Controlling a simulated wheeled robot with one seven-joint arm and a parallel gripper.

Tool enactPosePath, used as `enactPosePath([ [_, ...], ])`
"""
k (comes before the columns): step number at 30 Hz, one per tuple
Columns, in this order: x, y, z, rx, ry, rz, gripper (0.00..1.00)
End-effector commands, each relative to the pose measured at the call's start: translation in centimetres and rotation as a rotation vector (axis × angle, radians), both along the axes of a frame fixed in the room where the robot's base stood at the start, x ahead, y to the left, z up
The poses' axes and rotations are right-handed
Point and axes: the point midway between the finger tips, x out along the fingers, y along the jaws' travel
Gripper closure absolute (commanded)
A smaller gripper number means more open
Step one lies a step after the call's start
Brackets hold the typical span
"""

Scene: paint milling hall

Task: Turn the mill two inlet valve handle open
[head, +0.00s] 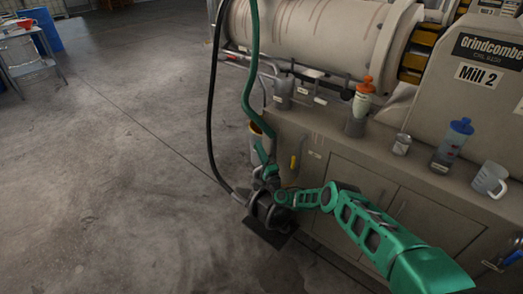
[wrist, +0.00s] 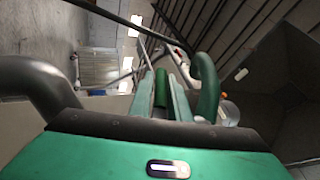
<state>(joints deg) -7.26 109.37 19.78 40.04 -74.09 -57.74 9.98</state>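The Mill 2 machine (head: 345,35) fills the upper right of the head view, marked by its name plate (head: 482,76). Pipes with small fittings (head: 300,75) run along its lower left side. I cannot clearly pick out the inlet valve handle. A small yellow handle (head: 293,163) shows at the left end of the cabinet. My gripper (head: 264,155) points up beside that end, close to the green hose. In the wrist view my gripper's two pale fingers (wrist: 163,85) stand apart. A dark green round piece shows between them; whether they touch it is unclear.
A grey cabinet (head: 345,185) carries an orange-capped bottle (head: 361,97), a small can (head: 402,144), a blue-capped bottle (head: 452,144) and a jug (head: 490,179). The green hose (head: 249,75) and black cable (head: 212,100) hang near my gripper.

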Motion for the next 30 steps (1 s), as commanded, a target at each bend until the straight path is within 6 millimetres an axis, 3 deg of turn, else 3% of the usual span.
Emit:
enactPosePath([
  [1,-0.5,0.8,-0.4,-0.004,0.007,0.013,0.72],
  [2,-0.5,0.8,-0.4,-0.002,0.007,0.012,0.68],
  [13,-0.2,0.3,0.3,0.002,0.003,0.006,0.68],
  [21,0.1,0.5,3.8,0.002,0.005,0.008,0.68],
  [30,-3.8,4.2,6.8,0.004,0.01,0.009,0.68],
])
